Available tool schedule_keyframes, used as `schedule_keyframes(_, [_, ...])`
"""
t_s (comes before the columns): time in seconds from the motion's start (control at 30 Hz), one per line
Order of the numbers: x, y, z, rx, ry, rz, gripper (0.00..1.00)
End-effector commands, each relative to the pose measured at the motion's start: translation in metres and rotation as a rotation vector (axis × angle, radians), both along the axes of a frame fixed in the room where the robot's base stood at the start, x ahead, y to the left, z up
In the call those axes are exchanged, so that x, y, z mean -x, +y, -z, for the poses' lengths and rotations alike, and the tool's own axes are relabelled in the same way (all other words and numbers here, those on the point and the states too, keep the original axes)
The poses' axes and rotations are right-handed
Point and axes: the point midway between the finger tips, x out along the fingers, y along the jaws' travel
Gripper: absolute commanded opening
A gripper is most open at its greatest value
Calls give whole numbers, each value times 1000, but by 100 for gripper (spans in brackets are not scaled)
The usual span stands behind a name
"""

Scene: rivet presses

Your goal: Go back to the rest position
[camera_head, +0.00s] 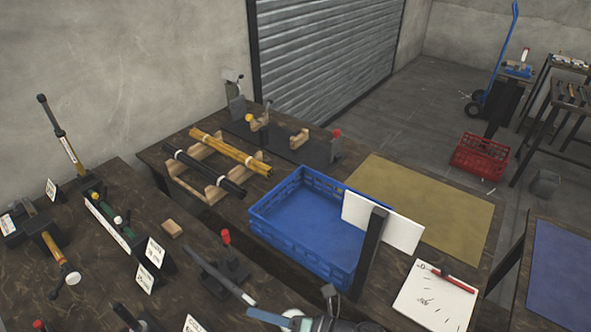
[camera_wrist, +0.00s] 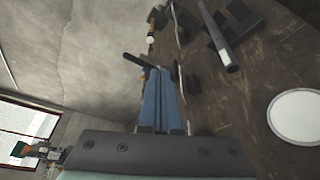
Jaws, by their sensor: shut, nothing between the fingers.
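My gripper (camera_wrist: 160,75) shows in the wrist view with its two blue fingers together and nothing between them. The fingers point toward the pale wall and the edge of a dark wooden bench (camera_wrist: 260,75). In the head view, part of my arm shows at the bottom middle, low over the near bench.
A red-knobbed press (camera_head: 228,262) and several others stand on the near bench (camera_head: 60,270). Beyond are a blue crate (camera_head: 290,225), a white panel (camera_head: 383,222), black and yellow bars (camera_head: 230,152) on wooden cradles, and a paper (camera_head: 435,297) with a red pen.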

Motion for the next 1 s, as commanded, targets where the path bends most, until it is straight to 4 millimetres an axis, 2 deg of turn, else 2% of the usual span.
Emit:
schedule_keyframes(0.03, [-11, -4, -6, 75, -84, -11, 0])
schedule_keyframes(0.27, [-58, -25, -30, 447, -485, -79, 0])
schedule_keyframes(0.37, [-86, -38, -55, 662, -716, -121, 0])
schedule_keyframes(0.47, [-117, -53, -95, 924, -991, -173, 0])
schedule_keyframes(0.57, [-144, -66, -149, 1208, -1270, -228, 0])
schedule_keyframes(0.67, [-162, -77, -215, 1507, -1531, -277, 0])
schedule_keyframes(0.7, [-166, -79, -245, 1631, -1628, -295, 0])
schedule_keyframes(0.77, [-167, -82, -291, 1825, -1760, -317, 0])
schedule_keyframes(0.8, [-165, -84, -322, 1956, -1839, -330, 0])
schedule_keyframes(0.87, [-158, -84, -367, 2154, -1935, -345, 0])
schedule_keyframes(0.9, [-151, -85, -397, 2289, -1985, -352, 0])
schedule_keyframes(0.93, [-144, -84, -419, -2382, 2008, 354, 0])
schedule_keyframes(1.0, [-123, -83, -469, -2288, 1788, 310, 0])
